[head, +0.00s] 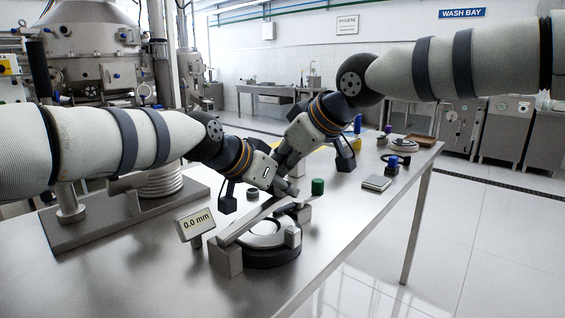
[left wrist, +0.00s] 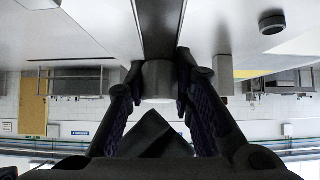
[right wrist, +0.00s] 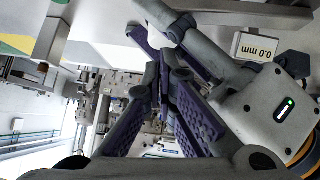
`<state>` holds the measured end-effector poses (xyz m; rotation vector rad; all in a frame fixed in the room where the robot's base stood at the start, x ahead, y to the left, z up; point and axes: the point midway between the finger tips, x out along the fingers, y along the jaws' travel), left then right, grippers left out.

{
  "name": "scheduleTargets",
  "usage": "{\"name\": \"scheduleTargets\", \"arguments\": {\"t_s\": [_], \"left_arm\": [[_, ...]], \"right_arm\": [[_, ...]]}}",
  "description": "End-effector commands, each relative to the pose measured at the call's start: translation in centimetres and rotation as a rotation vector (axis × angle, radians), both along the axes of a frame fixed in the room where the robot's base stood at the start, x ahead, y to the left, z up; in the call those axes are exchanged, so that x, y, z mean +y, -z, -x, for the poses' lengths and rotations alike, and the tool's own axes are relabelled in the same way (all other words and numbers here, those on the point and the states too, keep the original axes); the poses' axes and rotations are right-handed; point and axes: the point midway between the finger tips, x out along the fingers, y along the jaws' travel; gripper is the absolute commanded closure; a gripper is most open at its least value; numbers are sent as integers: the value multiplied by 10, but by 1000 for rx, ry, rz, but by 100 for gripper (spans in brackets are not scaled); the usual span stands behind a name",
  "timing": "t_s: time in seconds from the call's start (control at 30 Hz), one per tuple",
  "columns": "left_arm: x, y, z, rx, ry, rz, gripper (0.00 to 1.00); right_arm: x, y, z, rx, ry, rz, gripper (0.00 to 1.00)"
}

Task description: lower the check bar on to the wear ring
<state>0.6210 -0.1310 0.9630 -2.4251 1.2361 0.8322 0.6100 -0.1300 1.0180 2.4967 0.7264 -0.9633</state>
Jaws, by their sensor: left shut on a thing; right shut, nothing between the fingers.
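The check bar (head: 248,219) is a long pale bar. It slopes across the wear ring (head: 268,236), a light ring on a dark round base. My left gripper (head: 287,190) is shut at the bar's far end; in the left wrist view (left wrist: 160,82) a grey round piece sits between its fingers, with the bar (left wrist: 160,25) beyond. Whether the bar touches the ring is unclear. My right gripper (head: 281,166) is shut and empty, close above and behind the left one; its closed fingers (right wrist: 165,62) show in the right wrist view.
A 0.0 mm display (head: 195,224) stands left of the bar; a grey block (head: 226,258) is under its near end. A green cylinder (head: 318,186) and a flat grey box (head: 377,183) lie to the right. The front left of the table (head: 120,280) is clear.

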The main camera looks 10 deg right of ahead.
Motion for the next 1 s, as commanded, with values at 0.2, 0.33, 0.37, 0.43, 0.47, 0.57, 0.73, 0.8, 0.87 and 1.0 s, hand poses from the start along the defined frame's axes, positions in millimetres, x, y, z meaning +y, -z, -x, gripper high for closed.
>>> {"name": "scheduleTargets", "arguments": {"t_s": [0.2, 0.33, 0.37, 0.43, 0.47, 0.57, 0.73, 0.8, 0.87, 1.0], "left_arm": [[-1, -2, 0, -3, 0, 2, 100], [-1, -3, 0, -4, 0, 5, 100], [-1, -3, 0, -4, 0, 5, 100], [-1, -4, 0, -5, 0, 6, 100], [-1, -4, 0, -5, 0, 7, 100], [-1, -5, -1, -6, -1, 8, 56], [-1, -4, -1, -6, -2, 6, 56], [0, -4, -1, -5, -2, 5, 56], [0, -3, -1, -5, -2, 4, 56], [6, -9, 3, -5, -1, 3, 56]], "right_arm": [[-5, 15, -3, 32, 3, -40, 100], [-7, 19, -3, 41, 2, -46, 100], [-7, 20, -3, 42, 2, -46, 100], [-7, 21, -3, 44, 1, -43, 100], [-7, 21, -3, 45, 2, -43, 100], [-7, 22, -3, 47, 1, -42, 100], [-7, 21, -3, 44, 1, -44, 100], [-6, 20, -3, 43, 1, -44, 100], [-6, 19, -3, 41, 1, -45, 100], [-6, 18, -3, 40, 1, -46, 100]]}}
